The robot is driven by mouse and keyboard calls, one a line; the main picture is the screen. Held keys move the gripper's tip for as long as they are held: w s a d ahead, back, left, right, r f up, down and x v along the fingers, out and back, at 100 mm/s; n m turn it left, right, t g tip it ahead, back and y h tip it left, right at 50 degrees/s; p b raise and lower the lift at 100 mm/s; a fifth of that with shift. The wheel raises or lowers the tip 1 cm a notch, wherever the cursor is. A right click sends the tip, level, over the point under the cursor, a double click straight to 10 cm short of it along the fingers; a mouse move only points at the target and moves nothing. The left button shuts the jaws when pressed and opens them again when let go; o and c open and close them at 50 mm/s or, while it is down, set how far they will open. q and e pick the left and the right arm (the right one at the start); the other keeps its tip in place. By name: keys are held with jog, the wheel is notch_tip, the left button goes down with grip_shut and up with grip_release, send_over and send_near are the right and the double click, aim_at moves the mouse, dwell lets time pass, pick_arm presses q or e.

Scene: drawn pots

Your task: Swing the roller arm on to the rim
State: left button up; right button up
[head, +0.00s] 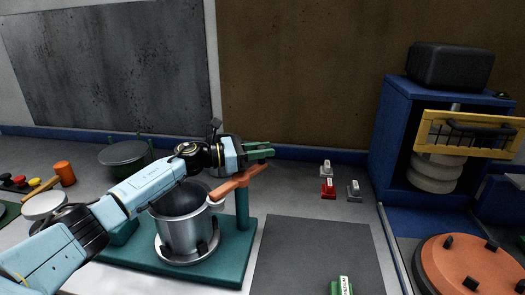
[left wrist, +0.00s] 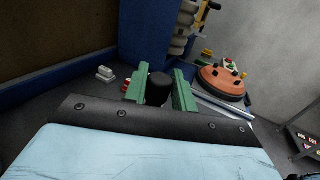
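A grey metal pot (head: 185,232) stands on a green base plate (head: 233,262). A green post (head: 242,208) rises at the pot's right. An orange roller arm (head: 240,180) sits on top of the post and slants down left, with a pale roller (head: 217,204) by the pot's right rim; I cannot tell if they touch. My left gripper (head: 260,150) is just above and behind the roller arm, pointing right. In the left wrist view its green fingers (left wrist: 159,84) are apart, with a dark round piece (left wrist: 159,90) between them; I cannot tell whether they touch it. My right gripper is not in view.
A dark mat (head: 318,258) lies right of the base. Small red (head: 328,188), grey (head: 354,191) and green (head: 341,286) blocks stand around it. A blue cabinet (head: 392,135) and an orange disc (head: 472,265) are at the right. An orange mallet (head: 64,173) lies at the left.

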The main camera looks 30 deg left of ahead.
pick_arm(q)
jog(key=o, duration=0.4)
jog(key=shift+d, duration=0.1)
jog(key=shift+c, duration=0.2)
jog(key=shift+s+a, duration=0.2)
jog(key=shift+a, duration=0.1)
jog(key=b+v, duration=0.3)
jog(key=v, duration=0.9)
jog(key=shift+s+a, duration=0.2)
jog(key=shift+s, duration=0.15)
